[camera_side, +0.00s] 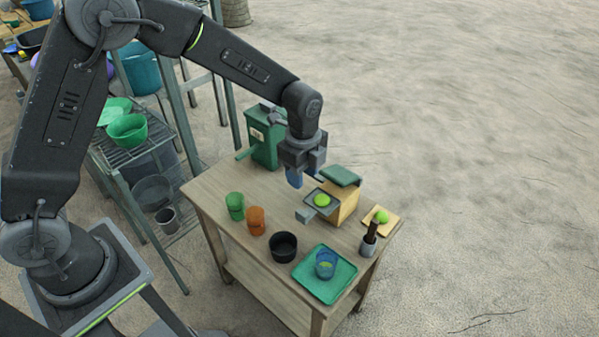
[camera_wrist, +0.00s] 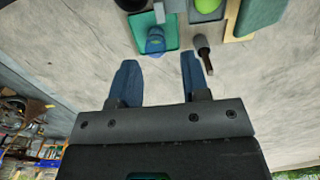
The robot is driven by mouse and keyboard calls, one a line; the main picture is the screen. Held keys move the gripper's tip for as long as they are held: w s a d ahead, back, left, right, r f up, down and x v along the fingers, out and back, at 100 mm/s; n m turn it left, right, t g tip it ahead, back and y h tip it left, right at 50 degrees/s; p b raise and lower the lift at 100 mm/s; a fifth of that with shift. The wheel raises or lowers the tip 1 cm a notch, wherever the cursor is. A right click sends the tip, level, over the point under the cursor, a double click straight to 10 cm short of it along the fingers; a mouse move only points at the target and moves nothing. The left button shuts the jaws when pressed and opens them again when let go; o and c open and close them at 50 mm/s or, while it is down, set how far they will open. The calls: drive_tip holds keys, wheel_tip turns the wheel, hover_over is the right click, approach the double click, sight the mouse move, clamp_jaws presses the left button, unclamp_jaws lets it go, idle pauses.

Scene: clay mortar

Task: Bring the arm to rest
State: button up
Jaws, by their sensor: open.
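My gripper (camera_side: 304,178) is open and empty, its blue fingers pointing down above the back part of the wooden table (camera_side: 215,190). In the wrist view, the two fingers of my gripper (camera_wrist: 159,75) stand apart with only bare surface between them. Below and in front of it in the side view, a green ball (camera_side: 322,200) lies on a dark square pan (camera_side: 312,208) beside a wooden box (camera_side: 348,207) with a green top. I cannot tell whether the gripper's far finger is clear of the box.
A green tray (camera_side: 338,291) holds a blue cup (camera_side: 326,263). Near it stand a black bowl (camera_side: 283,246), orange cup (camera_side: 256,221), green cup (camera_side: 235,206) and dark-handled tool (camera_side: 369,238). Another green ball (camera_side: 381,216) lies on a small board. A green machine (camera_side: 265,143) stands behind.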

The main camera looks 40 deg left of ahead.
drive_tip(key=s+a+r+n+t, duration=0.2)
drive_tip(key=s+a+r+n, duration=0.15)
drive_tip(key=r, duration=0.55)
drive_tip(key=s+a+r+n+t, duration=0.1)
drive_tip(key=s+r+n, duration=0.4)
drive_tip(key=s, duration=0.5)
drive_tip(key=s+a+r+n+t, duration=0.2)
drive_tip(key=s+a+r+n, duration=0.2)
drive_tip(key=s+n, duration=0.5)
drive_tip(key=shift+s+a+r+t, duration=0.3)
drive_tip(key=shift+s+a+r, duration=0.05)
drive_tip(key=shift+s+r, duration=0.1)
